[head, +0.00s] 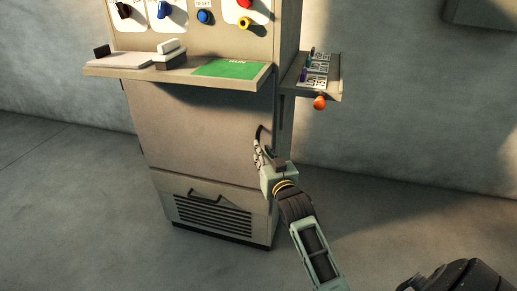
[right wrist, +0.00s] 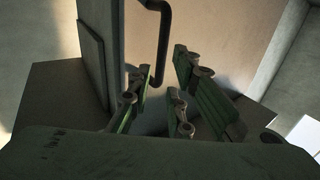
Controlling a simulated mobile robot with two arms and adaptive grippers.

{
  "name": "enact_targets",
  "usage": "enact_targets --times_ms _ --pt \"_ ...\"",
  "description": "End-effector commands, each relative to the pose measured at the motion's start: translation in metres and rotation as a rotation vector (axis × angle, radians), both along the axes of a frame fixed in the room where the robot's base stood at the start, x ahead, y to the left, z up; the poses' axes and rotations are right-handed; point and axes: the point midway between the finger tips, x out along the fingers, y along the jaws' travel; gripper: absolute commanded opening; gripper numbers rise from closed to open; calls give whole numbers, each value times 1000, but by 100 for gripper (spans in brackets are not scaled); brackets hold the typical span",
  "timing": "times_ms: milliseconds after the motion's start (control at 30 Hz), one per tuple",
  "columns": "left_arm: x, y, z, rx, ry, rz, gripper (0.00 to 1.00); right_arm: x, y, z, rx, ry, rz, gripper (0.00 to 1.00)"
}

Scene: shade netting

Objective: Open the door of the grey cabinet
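The grey cabinet (head: 190,130) stands in the middle of the head view, with a plain front door below its shelf. The door looks closed. A dark curved handle (head: 261,132) is near the door's right edge; in the right wrist view the handle (right wrist: 164,35) shows as a black bar. My right gripper (head: 258,152) is at the handle's lower part. In the right wrist view its fingers (right wrist: 163,88) are apart, with the handle's lower end between them, closer to the left finger. I cannot tell whether they touch it. My left gripper is not in view.
A shelf (head: 110,71) with a green sheet (head: 231,68) juts out above the door. A side shelf (head: 331,90) with an orange knob (head: 320,102) projects at the right. A lower vented panel (head: 213,217) has its own handle (head: 205,195). The floor in front is clear.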

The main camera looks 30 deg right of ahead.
Motion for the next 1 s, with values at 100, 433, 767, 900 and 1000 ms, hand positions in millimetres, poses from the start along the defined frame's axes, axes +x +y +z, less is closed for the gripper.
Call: enact_targets --times_ms 100,433,767,900,1000 --pt "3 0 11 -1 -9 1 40 21 -6 0 0 -1 0 18" --pt "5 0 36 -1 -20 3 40 56 -16 -1 -1 1 1 18" --pt "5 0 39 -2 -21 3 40 58 -16 -1 0 2 1 16" --pt "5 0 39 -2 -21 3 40 58 -16 -1 0 2 1 4" --pt "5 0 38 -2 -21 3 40 58 -16 -1 0 2 1 0"
